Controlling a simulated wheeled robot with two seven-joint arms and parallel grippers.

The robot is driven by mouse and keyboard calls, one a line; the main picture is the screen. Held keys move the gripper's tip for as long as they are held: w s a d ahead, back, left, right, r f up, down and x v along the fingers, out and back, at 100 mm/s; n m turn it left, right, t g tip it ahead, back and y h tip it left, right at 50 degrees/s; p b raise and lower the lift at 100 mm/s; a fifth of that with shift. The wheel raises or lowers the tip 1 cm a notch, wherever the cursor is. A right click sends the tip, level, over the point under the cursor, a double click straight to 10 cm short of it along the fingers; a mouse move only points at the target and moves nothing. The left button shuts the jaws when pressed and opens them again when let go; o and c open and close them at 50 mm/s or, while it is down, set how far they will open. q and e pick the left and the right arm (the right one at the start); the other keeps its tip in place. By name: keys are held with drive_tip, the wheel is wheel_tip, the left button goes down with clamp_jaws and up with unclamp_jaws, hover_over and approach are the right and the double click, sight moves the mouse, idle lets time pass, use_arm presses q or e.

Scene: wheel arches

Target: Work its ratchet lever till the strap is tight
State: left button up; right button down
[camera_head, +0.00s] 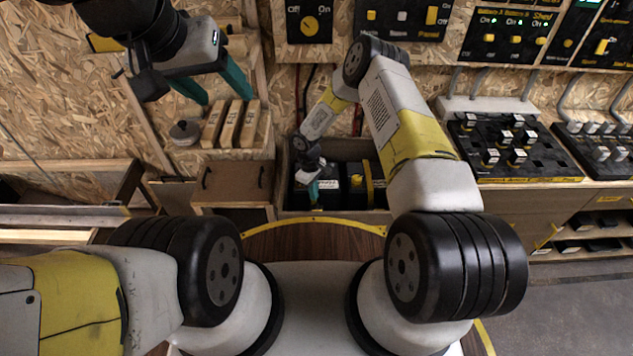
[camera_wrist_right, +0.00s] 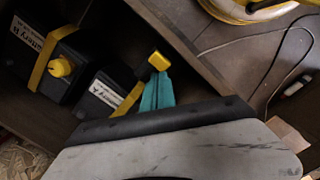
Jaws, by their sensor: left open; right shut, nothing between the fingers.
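Two black batteries sit in an open wooden compartment. In the right wrist view they read Battery B (camera_wrist_right: 50,85) and Battery A (camera_wrist_right: 98,100). A yellow strap (camera_wrist_right: 128,98) crosses Battery A, and a yellow lever end (camera_wrist_right: 158,61) stands just beyond my fingertips; I cannot tell whether they touch. Battery B has a yellow strap with a round yellow knob (camera_wrist_right: 60,67); this strap also shows in the head view (camera_head: 368,186). My right gripper (camera_head: 313,192) is shut and empty over Battery A; its teal fingers show in the wrist view (camera_wrist_right: 157,92). My left gripper (camera_head: 215,92) is open and empty, high at left.
Wooden blocks (camera_head: 231,124) and a grey round object (camera_head: 185,133) sit on a shelf below my left gripper. A closed wooden box (camera_head: 232,183) stands left of the compartment. Switch panels (camera_head: 512,145) lie to the right. The compartment wall (camera_wrist_right: 190,45) runs close to my right fingers.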

drive_tip(key=f, duration=0.6)
drive_tip(key=shift+s+d+f, duration=0.25)
drive_tip(key=shift+d+f, duration=0.05)
drive_tip(key=shift+f, duration=0.15)
drive_tip(key=shift+f, duration=2.15)
drive_tip(key=shift+w+a+r, duration=0.3)
drive_tip(key=shift+w+a, duration=0.15)
drive_tip(key=shift+a, duration=0.2)
drive_tip(key=shift+w+a+r, duration=0.25)
drive_tip(key=shift+w+a, duration=0.2)
drive_tip(key=shift+a, duration=0.15)
wheel_tip(320, 180, up, 8)
drive_tip(key=shift+w+a, duration=0.25)
drive_tip(key=shift+a, duration=0.1)
